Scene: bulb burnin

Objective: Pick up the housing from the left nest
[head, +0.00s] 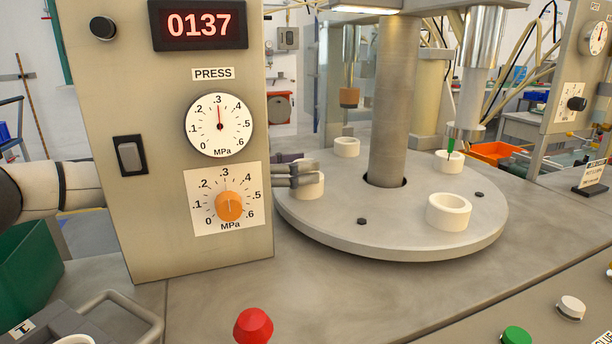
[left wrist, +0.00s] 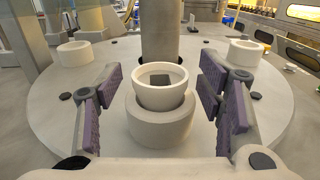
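The housing (left wrist: 160,78) is a pale cream cup with an open top and a dark square inside. In the left wrist view it sits upright in the left nest (left wrist: 160,132), a thick pale ring on the round turntable (left wrist: 50,115). My left gripper (left wrist: 163,95) is open, with purple-padded fingers on both sides of the housing and a gap on each side. In the head view the left gripper (head: 302,170) reaches out from behind the press panel and partly hides the left nest (head: 314,187); the housing cannot be made out there. My right gripper is not in view.
The press panel (head: 150,215) stands close to my left arm. A thick column (head: 392,100) rises from the turntable's middle. Other pale nests stand at the back (head: 346,147), right (head: 449,163) and front right (head: 449,212). A red button (head: 253,325) is near the front.

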